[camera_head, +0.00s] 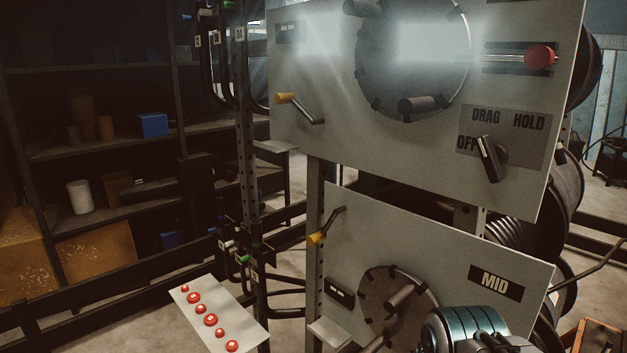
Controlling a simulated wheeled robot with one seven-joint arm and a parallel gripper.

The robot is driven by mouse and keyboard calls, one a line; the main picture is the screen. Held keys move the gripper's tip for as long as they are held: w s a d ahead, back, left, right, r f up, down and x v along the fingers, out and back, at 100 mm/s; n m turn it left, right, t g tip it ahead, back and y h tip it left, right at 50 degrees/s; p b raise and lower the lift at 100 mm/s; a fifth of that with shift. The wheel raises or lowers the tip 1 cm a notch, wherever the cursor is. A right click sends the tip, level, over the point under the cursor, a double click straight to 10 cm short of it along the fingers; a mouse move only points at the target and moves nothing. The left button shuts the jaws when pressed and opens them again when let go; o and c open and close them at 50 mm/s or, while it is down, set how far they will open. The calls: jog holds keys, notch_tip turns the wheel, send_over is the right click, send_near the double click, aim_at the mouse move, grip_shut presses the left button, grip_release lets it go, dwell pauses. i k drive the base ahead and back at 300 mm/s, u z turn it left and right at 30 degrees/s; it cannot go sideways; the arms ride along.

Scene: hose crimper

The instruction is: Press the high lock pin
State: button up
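The upper grey panel (330,135) fills the top right and carries a large dark round reel face (413,55). A red knob (541,57) sits on a metal rod in a dark slot at the panel's upper right. A yellow-tipped bent lever (300,107) is at its left. No part is readably labelled as the high lock pin, so I cannot tell which it is. A silver and dark rounded part, seemingly my arm's end (470,330), shows at the bottom right, below the upper panel and in front of the lower one. Its fingertips are not clear.
A black selector knob (491,158) sits by DRAG, HOLD and OFF lettering. The lower panel (440,240), marked MID, has a yellow-tipped lever (325,227) and a smaller reel face. A pale plate (222,322) with several red buttons stands lower left. Shelves (105,145) fill the left.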

aim_at(538, 57)
jog(key=u, duration=1.5)
jog(key=k, duration=0.85)
jog(key=z, duration=1.8)
